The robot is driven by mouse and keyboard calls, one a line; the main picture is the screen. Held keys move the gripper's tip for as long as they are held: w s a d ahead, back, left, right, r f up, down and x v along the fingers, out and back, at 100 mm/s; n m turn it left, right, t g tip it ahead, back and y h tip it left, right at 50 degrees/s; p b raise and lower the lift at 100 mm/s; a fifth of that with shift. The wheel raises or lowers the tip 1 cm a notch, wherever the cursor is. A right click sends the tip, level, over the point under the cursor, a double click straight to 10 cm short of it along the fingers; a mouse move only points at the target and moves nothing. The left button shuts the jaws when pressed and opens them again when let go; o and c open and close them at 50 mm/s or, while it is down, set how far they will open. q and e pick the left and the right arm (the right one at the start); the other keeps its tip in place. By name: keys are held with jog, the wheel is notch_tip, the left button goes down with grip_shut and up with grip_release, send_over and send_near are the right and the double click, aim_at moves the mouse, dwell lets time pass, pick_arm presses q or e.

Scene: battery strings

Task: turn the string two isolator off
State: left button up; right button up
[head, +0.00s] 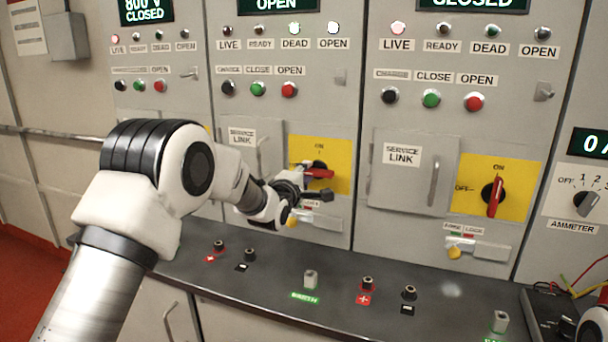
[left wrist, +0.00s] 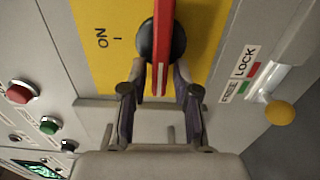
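The middle panel's isolator has a red handle (head: 320,173) on a yellow plate (head: 338,150). The bar lies horizontally, across the upright ON mark; the OFF side is hidden by my gripper. No string number is readable. My left gripper (head: 300,190) is at this isolator. In the left wrist view its open fingers (left wrist: 158,90) straddle the end of the red bar (left wrist: 166,45), with a gap at least on the left. The panel display (head: 277,4) reads OPEN, and its DEAD and OPEN lamps are lit.
The right panel's red handle (head: 494,196) stands upright at ON. A yellow-knobbed lock lever (left wrist: 280,113) sits below the middle isolator. A dark shelf (head: 330,290) with sockets runs below the panels. A meter with leads (head: 548,312) lies at the right.

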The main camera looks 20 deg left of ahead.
pick_arm(q)
jog(key=shift+w+d, duration=0.1)
jog(key=s, duration=1.2)
jog(key=shift+a, duration=0.2)
